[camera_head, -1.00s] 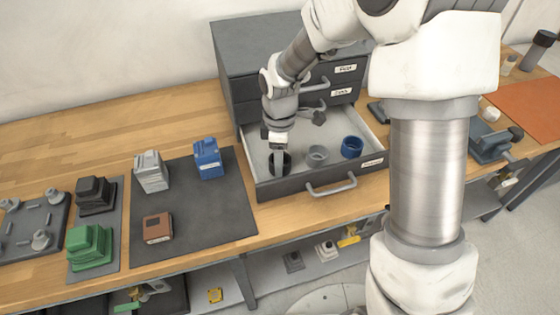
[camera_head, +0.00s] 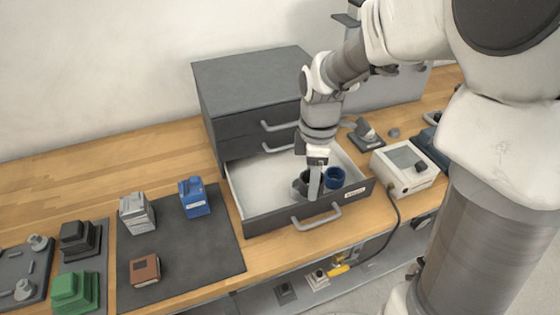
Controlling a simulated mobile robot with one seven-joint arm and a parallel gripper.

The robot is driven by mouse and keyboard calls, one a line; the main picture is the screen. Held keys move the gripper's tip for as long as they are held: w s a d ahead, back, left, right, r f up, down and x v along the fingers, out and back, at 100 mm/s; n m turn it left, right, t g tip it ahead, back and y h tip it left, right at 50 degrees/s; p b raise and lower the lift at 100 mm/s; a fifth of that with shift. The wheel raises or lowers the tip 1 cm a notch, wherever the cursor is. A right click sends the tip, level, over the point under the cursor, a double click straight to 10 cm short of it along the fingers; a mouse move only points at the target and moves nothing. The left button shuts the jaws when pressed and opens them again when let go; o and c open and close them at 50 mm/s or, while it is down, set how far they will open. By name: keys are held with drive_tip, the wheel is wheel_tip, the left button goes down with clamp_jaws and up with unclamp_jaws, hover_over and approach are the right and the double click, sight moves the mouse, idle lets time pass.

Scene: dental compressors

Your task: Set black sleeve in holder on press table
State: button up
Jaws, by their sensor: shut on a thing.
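My gripper (camera_head: 315,193) points down over the open drawer (camera_head: 262,224). It is shut on the black sleeve (camera_head: 308,178), which is largely hidden behind the fingers. A grey sleeve (camera_head: 297,188) shows partly just left of the fingers, low in the drawer. A blue sleeve (camera_head: 335,178) stands in the drawer just right of the gripper. I cannot tell whether the black sleeve touches its neighbours. I cannot make out the holder or the press table for certain.
The drawer cabinet (camera_head: 250,80) stands behind the gripper. A white device with a screen (camera_head: 404,168) and a cable is right of the drawer. A dark mat (camera_head: 200,250) with blue, grey and brown objects lies left. My arm covers the right side.

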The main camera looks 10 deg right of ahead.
drive_tip(key=shift+d+r, duration=0.1)
drive_tip(key=shift+d, duration=0.1)
drive_tip(key=shift+w+d+f+m, duration=0.1)
drive_tip(key=shift+w+m, duration=0.1)
drive_tip(key=shift+m, duration=0.4)
drive_tip(key=shift+w+d+f+m, duration=0.1)
drive_tip(key=shift+w+m, duration=0.1)
drive_tip(key=shift+m, duration=0.4)
drive_tip(key=w+d+f+m+p, duration=0.1)
drive_tip(key=w+f+m+p, duration=0.1)
drive_tip(key=m, duration=1.2)
drive_tip(key=shift+w+d+f, duration=0.3)
drive_tip(key=shift+w+f, duration=0.6)
drive_tip(key=shift+w, duration=0.3)
